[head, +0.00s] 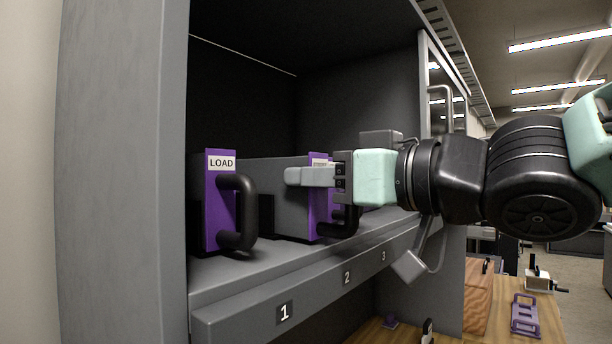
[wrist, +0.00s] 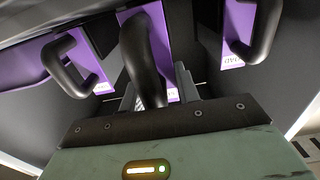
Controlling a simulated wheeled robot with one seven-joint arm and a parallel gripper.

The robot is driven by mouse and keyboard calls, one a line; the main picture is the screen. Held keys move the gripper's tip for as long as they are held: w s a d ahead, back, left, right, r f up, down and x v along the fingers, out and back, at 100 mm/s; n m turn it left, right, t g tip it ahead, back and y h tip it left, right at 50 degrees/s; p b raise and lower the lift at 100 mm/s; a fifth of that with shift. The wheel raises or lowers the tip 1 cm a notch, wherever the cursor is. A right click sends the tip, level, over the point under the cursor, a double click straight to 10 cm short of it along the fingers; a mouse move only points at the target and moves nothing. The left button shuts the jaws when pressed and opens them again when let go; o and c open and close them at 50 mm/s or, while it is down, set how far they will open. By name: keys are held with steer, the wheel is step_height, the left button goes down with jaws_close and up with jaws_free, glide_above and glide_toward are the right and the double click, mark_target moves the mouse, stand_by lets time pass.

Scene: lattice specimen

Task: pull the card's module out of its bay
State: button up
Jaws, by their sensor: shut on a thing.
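A module with a purple front (head: 318,205) and a black loop handle (head: 340,226) stands on the shelf above number 2. My gripper (head: 312,177) is at this front and shut on the handle. The wrist view shows the same handle (wrist: 142,55) between my fingers, with its label partly hidden. A module labelled LOAD (head: 219,200) stands above number 1, to the left. The wrist view shows it at the right (wrist: 243,30), and another purple module (wrist: 90,45) at the left. My gripper and arm hide that module in the head view. I see no card.
The grey cabinet shelf edge (head: 240,313) carries numbers 1, 2 and 3. The cabinet's left wall (head: 125,180) stands close to the LOAD module. Below right, a wooden bench holds a wooden box (head: 478,298) and a purple bracket (head: 525,315).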

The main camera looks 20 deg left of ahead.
steer(key=p+v, duration=0.9)
steer(key=v, duration=0.4)
steer(key=shift+d, duration=0.3)
stand_by(0.9)
stand_by(0.4)
